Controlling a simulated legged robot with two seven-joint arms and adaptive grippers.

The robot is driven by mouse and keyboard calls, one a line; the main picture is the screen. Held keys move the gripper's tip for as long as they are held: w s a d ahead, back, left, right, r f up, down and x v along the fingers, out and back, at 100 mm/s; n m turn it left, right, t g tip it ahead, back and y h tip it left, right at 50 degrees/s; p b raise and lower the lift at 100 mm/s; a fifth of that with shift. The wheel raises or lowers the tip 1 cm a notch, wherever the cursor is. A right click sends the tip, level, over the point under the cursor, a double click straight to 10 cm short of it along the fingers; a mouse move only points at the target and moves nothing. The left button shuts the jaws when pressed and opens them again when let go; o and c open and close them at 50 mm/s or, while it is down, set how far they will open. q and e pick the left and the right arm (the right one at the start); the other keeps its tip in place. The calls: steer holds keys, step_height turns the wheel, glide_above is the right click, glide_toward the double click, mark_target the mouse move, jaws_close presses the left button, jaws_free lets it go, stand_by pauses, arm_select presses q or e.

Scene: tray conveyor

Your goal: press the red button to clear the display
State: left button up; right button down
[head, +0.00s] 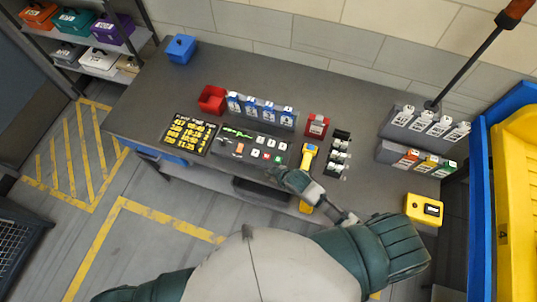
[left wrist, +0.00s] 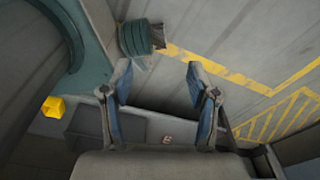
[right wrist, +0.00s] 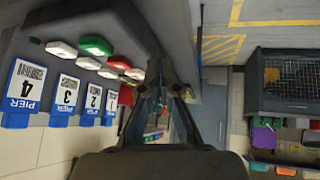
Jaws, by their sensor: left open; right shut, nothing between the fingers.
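The red button (head: 266,156) is in the near row of the control panel (head: 228,149), between a white and a green button. The right wrist view also shows the red button (right wrist: 120,62), left of the fingers. The display (head: 237,132) on the panel shows green marks too small to read. My right gripper (head: 275,174) is shut and empty at the panel's front edge, apart from the red button as far as I can tell. My left gripper (left wrist: 158,76) is open and empty, seen only in its wrist view, facing the floor.
Blue pier-labelled holders (head: 262,110) stand behind the panel. A yellow scanner-like tool (head: 308,157) lies right of it, with a black rack (head: 338,154) beyond. A black board with yellow labels (head: 188,134) lies left. The bench's left back is mostly clear.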

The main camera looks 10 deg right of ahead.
steer(key=w+a+r+n+y+p, duration=0.1)
steer(key=w+a+r+n+y, duration=0.15)
steer(key=w+r+n, duration=0.4)
step_height(320, 180, up, 3)
steer(key=n, duration=0.2)
glide_above(269, 156)
steer(key=shift+m+t, duration=0.25)
steer(key=shift+t, duration=0.05)
step_height(269, 156, down, 8)
steer(key=b, duration=0.5)
steer(key=shift+s+f, duration=0.1)
steer(key=shift+f+b, duration=0.25)
steer(key=shift+b, duration=0.1)
steer(key=shift+a+f, duration=0.2)
steer(key=shift+a, duration=0.25)
arm_select(q)
steer(key=f, duration=0.1)
steer(key=a+f, duration=0.1)
steer(key=f, duration=0.1)
steer(key=a+f, duration=0.1)
steer(key=shift+w+f, duration=0.15)
steer(key=shift+f, duration=0.15)
